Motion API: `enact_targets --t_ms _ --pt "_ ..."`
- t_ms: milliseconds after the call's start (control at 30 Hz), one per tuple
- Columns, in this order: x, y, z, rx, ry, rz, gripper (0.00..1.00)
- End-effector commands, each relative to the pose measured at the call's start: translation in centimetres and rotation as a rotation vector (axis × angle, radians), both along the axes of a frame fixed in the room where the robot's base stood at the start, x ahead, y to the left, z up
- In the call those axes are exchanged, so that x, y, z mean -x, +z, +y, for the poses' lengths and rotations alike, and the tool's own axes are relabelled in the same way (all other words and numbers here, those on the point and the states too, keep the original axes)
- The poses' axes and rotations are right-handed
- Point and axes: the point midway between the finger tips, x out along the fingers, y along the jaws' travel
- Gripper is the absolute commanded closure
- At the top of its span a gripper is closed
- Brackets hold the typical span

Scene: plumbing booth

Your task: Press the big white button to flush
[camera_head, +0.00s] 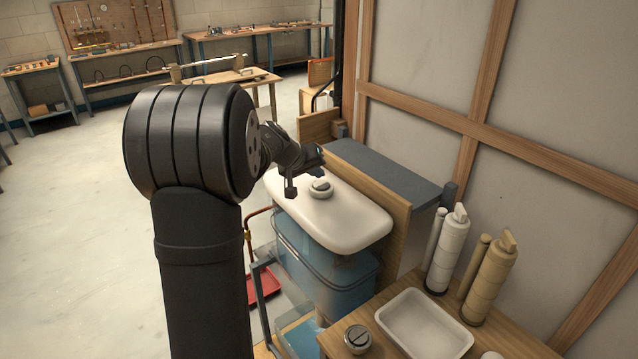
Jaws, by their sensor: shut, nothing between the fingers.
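A white cistern lid (350,224) lies on top of a clear blue-tinted tank (325,270). My gripper (303,173) is shut and empty. It is just to the upper left of this button in the camera view, over the far end of the lid. I cannot tell the height of its tips above the lid or whether it touches anything. My arm hides part of the lid's left side and the floor behind it.
A wooden shelf in front holds a loose round button unit (358,338), a white tray (424,326), a white cylinder fitting (448,250) and a tan one (489,280). A wooden panel (400,235) and grey block (385,172) stand right of the lid. Workbenches stand far behind.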

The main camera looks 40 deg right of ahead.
Motion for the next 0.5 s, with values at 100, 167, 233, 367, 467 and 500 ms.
enact_targets --t_ms 100,167,233,367,467,500 --pt "0.0 0.0 0.0 0.0 0.0 0.0 1.0" --pt "0.0 -0.02 0.0 0.0 0.0 0.0 1.0" --pt "0.01 -0.15 0.0 0.0 0.0 0.0 1.0" --pt "0.03 -0.58 0.0 -0.001 -0.001 0.001 1.0" --pt "0.05 -0.85 0.0 -0.001 -0.001 0.0 1.0" --pt "0.05 -0.88 -0.01 -0.001 -0.001 0.001 1.0"
